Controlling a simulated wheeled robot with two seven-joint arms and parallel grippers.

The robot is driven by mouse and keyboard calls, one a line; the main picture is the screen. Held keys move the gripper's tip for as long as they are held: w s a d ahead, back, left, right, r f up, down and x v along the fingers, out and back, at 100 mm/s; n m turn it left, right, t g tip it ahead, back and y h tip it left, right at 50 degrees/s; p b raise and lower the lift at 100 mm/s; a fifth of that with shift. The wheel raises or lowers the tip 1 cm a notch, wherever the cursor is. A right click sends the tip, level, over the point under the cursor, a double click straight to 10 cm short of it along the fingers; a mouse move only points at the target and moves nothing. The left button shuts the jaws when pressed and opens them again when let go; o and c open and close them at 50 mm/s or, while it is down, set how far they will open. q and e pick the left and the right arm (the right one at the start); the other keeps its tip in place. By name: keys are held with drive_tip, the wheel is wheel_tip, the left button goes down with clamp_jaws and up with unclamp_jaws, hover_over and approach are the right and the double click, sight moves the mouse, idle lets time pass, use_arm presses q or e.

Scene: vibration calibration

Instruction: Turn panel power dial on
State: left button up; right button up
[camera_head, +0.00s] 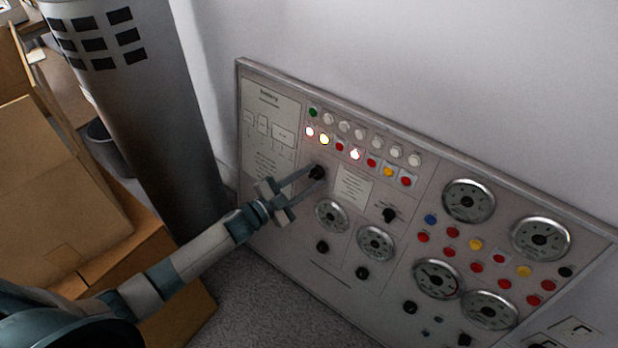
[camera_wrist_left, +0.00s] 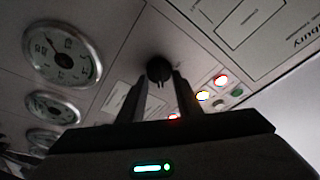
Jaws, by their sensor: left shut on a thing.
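The panel (camera_head: 258,150) is a grey board with dials, buttons and gauges, leaning against the wall. A black dial (camera_head: 317,172) sits below the rows of lights, left of a white label. My left gripper (camera_head: 314,178) reaches it from the left, with its fingers on either side of the dial and shut on it. In the left wrist view the dial (camera_wrist_left: 159,70) shows between the ends of the two fingers (camera_wrist_left: 165,85). The fingers partly cover the dial, and its exact pointing angle is unclear. My right gripper is not in view.
Several gauges, including one just below the dial (camera_head: 332,215), and other black knobs (camera_head: 390,215) stand close by. Some lights (camera_head: 355,154) glow above. A grey column (camera_head: 150,100) and cardboard boxes (camera_head: 60,200) stand at left. Carpet (camera_head: 260,300) is clear below the panel.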

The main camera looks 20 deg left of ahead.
use_arm(q)
drive_tip(key=o, duration=1)
drive_tip(key=shift+o, duration=0.2)
drive_tip(key=shift+s, duration=0.1)
drive_tip(key=v, duration=1.7)
drive_tip(key=shift+a+f, duration=0.1)
drive_tip(key=shift+f, duration=0.05)
